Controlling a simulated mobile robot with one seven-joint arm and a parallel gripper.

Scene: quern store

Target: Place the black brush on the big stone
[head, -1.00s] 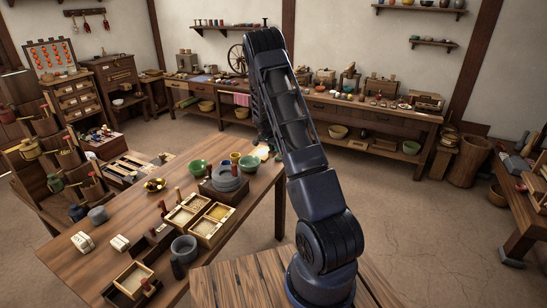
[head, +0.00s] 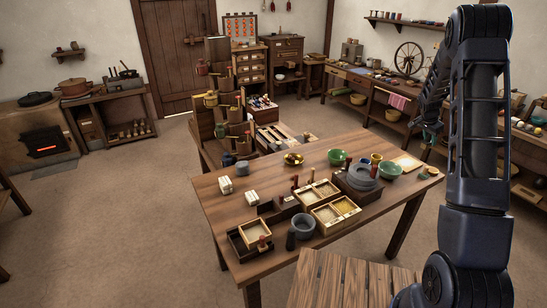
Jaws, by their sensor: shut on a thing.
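The big stone (head: 362,177) is a round grey stone in a dark wooden stand at the right part of the table. My gripper (head: 430,136) hangs in the air beyond the table's right end, right of and above the big stone and apart from it. It is small and dark here, partly beside my own arm. It is shut on a small dark thing that fits the black brush, though its shape is hard to make out. No other brush is clear on the table.
The wooden table (head: 232,212) also bears a green bowl (head: 337,157), another green bowl near the stone, a divided grain box (head: 335,214), a grey pot (head: 303,226) and a dark upright cylinder (head: 291,240). A bench runs along the back wall.

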